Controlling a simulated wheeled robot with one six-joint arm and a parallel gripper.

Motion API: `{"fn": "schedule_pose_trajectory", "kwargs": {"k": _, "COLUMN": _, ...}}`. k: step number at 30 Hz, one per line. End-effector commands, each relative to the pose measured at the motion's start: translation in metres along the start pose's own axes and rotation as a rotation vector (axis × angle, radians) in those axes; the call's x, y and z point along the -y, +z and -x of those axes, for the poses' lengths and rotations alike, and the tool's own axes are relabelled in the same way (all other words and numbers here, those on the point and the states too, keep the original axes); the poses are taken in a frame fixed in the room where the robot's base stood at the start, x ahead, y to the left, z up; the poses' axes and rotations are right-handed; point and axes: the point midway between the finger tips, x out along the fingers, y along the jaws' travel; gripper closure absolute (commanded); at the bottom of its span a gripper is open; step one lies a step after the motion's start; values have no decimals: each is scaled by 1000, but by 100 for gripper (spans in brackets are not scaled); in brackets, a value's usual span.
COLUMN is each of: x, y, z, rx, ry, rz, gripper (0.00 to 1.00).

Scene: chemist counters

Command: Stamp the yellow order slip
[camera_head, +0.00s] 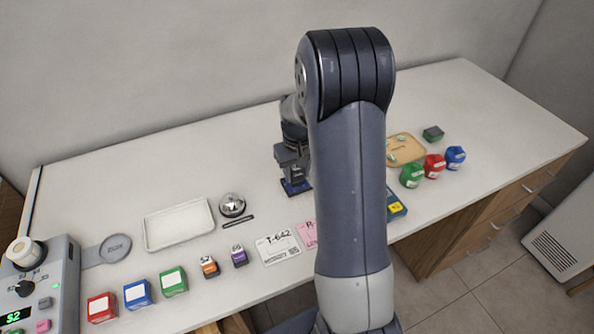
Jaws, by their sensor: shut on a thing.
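My gripper (294,174) is at the back middle of the counter, pointing down, partly hidden by my arm. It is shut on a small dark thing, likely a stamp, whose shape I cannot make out. Right under it lies a flat blue pad (297,188); I cannot tell whether the held thing touches it. No yellow slip shows clearly. A white slip (277,249) marked T-642 lies at the front, with a pink slip (308,233) beside it, partly behind my arm. A blue item with a yellow patch (396,208) shows right of my arm, partly hidden.
A white tray (179,224) and a silver bell (232,205) stand left of my gripper. Red (102,308), blue (138,294) and green (173,281) boxes line the front left. The back left counter is clear.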

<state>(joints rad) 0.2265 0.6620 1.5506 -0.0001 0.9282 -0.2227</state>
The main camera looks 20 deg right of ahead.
Motion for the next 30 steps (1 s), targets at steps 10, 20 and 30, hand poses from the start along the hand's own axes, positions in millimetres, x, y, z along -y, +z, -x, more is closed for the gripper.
{"fn": "schedule_pose_trajectory", "kwargs": {"k": 10, "x": 0, "y": 0, "z": -2, "rx": 2, "ry": 0, "rz": 0, "gripper": 75}}
{"fn": "schedule_pose_trajectory", "kwargs": {"k": 20, "x": 0, "y": 0, "z": 7, "rx": 2, "ry": 0, "rz": 0, "gripper": 75}}
{"fn": "schedule_pose_trajectory", "kwargs": {"k": 30, "x": 0, "y": 0, "z": 36, "rx": 0, "ry": 0, "rz": 0, "gripper": 75}}
